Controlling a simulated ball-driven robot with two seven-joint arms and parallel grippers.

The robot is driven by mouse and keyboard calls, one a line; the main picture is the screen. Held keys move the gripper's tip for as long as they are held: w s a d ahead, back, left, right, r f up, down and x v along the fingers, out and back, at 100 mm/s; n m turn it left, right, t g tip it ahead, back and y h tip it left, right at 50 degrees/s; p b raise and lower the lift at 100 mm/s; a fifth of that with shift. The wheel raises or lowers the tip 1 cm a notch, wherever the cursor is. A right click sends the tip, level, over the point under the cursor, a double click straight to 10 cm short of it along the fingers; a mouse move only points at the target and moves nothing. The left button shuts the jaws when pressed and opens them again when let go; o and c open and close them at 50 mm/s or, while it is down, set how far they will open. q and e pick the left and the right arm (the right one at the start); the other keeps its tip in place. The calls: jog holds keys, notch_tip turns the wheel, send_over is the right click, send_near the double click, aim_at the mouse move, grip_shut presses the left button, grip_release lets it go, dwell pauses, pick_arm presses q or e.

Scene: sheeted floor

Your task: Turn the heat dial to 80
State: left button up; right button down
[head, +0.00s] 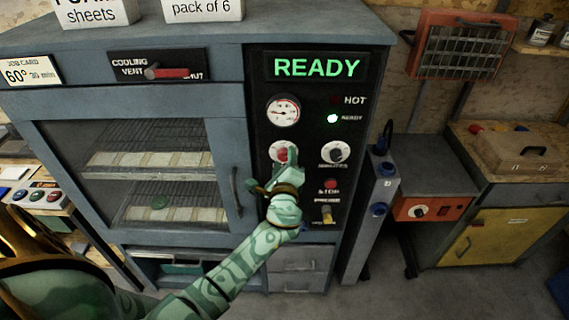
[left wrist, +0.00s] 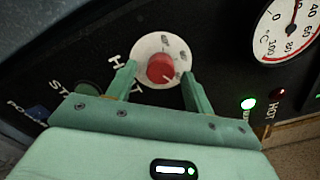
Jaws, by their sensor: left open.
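The heat dial (head: 282,152) is a red knob on a white round plate on the oven's black panel. In the left wrist view, the dial (left wrist: 162,68) sits between the two green fingers of my left gripper (left wrist: 159,76). The fingers stand open on either side of the knob, with gaps visible. In the head view my left gripper (head: 281,164) partly covers the dial. The dial's marks are too small to read. My right gripper is not in view.
The panel has a READY display (head: 316,67), a temperature gauge (head: 283,111), a lit green READY lamp (head: 332,118), a minutes dial (head: 334,153) and a red stop button (head: 330,185). The oven door handle (head: 235,191) is left of my gripper. A job card (head: 31,72) reads 60°.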

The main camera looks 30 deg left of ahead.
pick_arm(q)
jog(key=b+v, duration=0.1)
jog(key=v, duration=1.5)
jog(key=shift+d, duration=0.2)
jog(key=shift+s, duration=0.1)
